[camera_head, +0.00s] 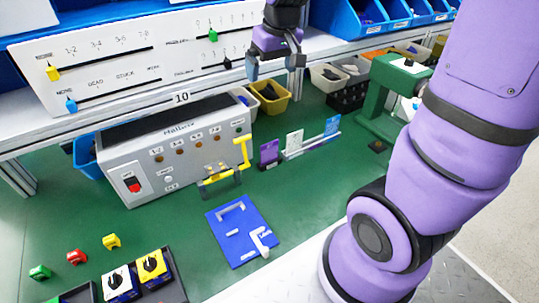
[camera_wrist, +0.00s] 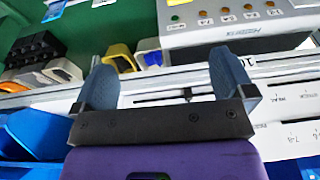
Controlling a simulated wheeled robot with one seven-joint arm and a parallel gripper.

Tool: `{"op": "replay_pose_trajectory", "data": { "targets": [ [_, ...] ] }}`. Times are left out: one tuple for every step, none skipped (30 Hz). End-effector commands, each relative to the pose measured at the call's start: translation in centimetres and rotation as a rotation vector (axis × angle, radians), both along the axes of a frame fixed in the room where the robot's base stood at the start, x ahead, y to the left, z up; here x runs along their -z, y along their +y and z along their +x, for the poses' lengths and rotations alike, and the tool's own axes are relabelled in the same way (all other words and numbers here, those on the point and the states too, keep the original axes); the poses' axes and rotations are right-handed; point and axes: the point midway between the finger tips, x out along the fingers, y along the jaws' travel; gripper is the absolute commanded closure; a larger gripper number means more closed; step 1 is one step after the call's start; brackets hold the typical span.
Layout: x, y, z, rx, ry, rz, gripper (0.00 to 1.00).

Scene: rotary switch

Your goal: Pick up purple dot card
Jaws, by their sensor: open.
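A small purple card (camera_head: 269,153) stands upright on the green table, right of the grey control box. Whether it bears dots cannot be made out. Close to its right, a white card (camera_head: 293,142) and a blue card (camera_head: 332,126) stand with a pale rail. My gripper (camera_head: 275,66) is well above the table, over the back edge near the shelf, apart from the cards. In the wrist view my gripper (camera_wrist: 166,78) has its two fingers spread with nothing between them. I cannot pick out the purple card in the wrist view.
The grey control box (camera_head: 165,160) has a yellow handle (camera_head: 245,152) near the purple card. Yellow (camera_head: 271,100) and other bins stand behind. A green machine (camera_head: 383,90) is at right. A blue plate (camera_head: 226,240) lies in front. Green table is clear between plate and cards.

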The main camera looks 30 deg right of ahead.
Motion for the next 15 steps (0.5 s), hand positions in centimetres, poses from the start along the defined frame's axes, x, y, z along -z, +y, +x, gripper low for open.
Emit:
{"op": "replay_pose_trajectory", "data": {
  "targets": [
    [1.4,-0.3,1.1,0.001,0.021,0.000,0.00],
    [2.2,-0.5,1.7,0.002,0.030,0.001,0.00],
    [3.2,-0.7,2.5,0.003,0.041,0.000,0.00],
    [4.0,-0.9,3.1,0.004,0.050,0.000,0.00],
    [4.9,-1.1,3.6,0.004,0.060,0.000,0.00],
    [6.0,-1.3,4.4,0.004,0.070,-0.001,0.00],
    [6.9,-1.5,4.9,0.005,0.079,-0.002,0.00],
    [7.8,-1.7,5.4,0.004,0.089,-0.002,0.00],
    [9.0,-1.9,6.0,0.006,0.100,-0.004,0.00],
    [10.0,-2.1,6.5,0.006,0.109,-0.005,0.00],
    [10.9,-2.3,6.9,0.005,0.118,-0.005,0.00],
    [12.2,-2.6,7.5,0.006,0.130,-0.007,0.00],
    [13.2,-2.8,7.9,0.006,0.138,-0.008,0.00],
    [14.2,-3.0,8.2,0.007,0.147,-0.009,0.00],
    [15.6,-3.3,8.6,0.008,0.159,-0.009,0.00]
  ]
}}
